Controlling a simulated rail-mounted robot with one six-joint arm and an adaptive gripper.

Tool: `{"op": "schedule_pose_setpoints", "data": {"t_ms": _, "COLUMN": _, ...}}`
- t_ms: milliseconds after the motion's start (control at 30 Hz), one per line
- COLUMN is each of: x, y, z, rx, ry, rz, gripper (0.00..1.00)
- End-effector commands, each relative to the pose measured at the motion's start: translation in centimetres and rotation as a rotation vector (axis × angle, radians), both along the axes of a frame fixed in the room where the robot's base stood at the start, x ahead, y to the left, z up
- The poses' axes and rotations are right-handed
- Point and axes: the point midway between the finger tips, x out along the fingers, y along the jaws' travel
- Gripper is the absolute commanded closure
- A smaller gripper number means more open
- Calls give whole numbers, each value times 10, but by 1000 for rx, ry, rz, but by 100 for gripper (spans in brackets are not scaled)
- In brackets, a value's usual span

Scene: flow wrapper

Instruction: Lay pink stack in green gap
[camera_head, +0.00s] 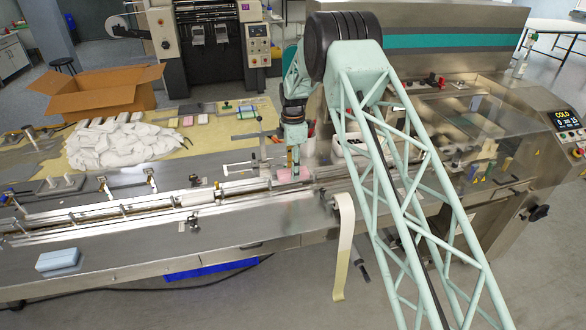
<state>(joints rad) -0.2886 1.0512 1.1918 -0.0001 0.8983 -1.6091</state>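A pink block (284,174), which looks like the pink stack, sits low at the infeed channel (230,188) of the wrapper. A second bit of pink shows just right of it, with something thin between. My gripper (293,162) points down directly above this pink, its tip close to or touching it. The fingers are too small to tell whether they are open, or shut on the pink stack. I cannot make out a green gap in the channel; the arm hides part of the line to the right.
A white block (196,197) lies in the channel to the left. A pale blue block (58,262) rests on the front deck. A cardboard box (95,92), white crumpled wrappers (120,143) and small coloured blocks (203,118) are behind. A film strip (343,245) hangs in front.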

Motion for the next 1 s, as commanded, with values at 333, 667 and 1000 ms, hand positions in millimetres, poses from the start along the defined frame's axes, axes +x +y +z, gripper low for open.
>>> {"op": "schedule_pose_setpoints", "data": {"t_ms": 333, "x": 0, "y": 0, "z": -23, "rx": 0, "ry": 1, "rz": 0, "gripper": 73}}
{"op": "schedule_pose_setpoints", "data": {"t_ms": 667, "x": 0, "y": 0, "z": -37, "rx": 0, "ry": 0, "rz": 0, "gripper": 73}}
{"op": "schedule_pose_setpoints", "data": {"t_ms": 1000, "x": 0, "y": 0, "z": -40, "rx": 0, "ry": 0, "rz": 0, "gripper": 73}}
